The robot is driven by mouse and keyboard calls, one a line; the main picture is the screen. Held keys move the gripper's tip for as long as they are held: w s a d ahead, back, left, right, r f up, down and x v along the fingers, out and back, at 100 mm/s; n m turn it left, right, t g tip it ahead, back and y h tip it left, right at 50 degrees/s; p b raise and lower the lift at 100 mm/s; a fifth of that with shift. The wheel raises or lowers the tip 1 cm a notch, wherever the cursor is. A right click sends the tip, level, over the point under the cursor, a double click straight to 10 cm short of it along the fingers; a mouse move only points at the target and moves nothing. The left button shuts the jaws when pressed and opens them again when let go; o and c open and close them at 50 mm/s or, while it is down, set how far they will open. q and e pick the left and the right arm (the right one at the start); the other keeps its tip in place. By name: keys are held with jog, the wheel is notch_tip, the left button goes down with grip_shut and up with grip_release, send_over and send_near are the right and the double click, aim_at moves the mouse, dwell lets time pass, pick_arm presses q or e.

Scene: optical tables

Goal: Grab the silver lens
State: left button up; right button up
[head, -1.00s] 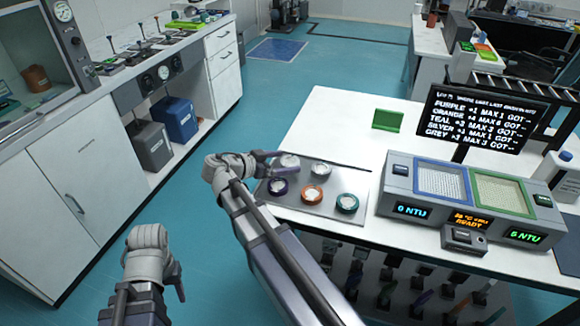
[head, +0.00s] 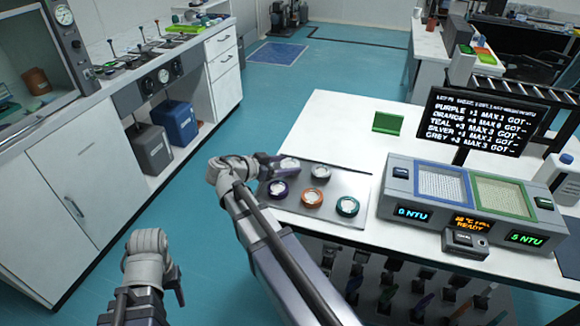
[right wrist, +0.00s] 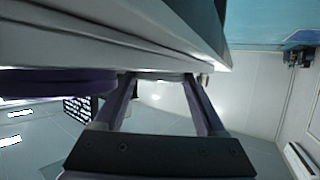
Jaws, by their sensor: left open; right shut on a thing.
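A pale lens that looks like the silver lens (head: 291,164) is at the back left of the grey lens tray (head: 345,178). My right gripper (head: 282,162) is at this lens, its jaws shut on it at tray level. In the right wrist view the fingers (right wrist: 158,78) reach a pale rim (right wrist: 160,75), mostly hidden by the fingers and a grey edge. I cannot tell if the lens is clear of the tray. A second pale lens (head: 320,172) sits to its right. My left gripper (head: 178,288) is open and empty, low at the left, away from the table.
Purple (head: 278,188), orange (head: 312,196) and teal (head: 347,206) lenses stand along the tray's front, close to my right gripper. A two-window meter (head: 470,200) and a screen (head: 485,122) are to the right.

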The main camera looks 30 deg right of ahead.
aim_at(285, 166)
jog(key=shift+c, duration=0.4)
notch_tip(285, 166, up, 10)
jog(key=p, duration=1)
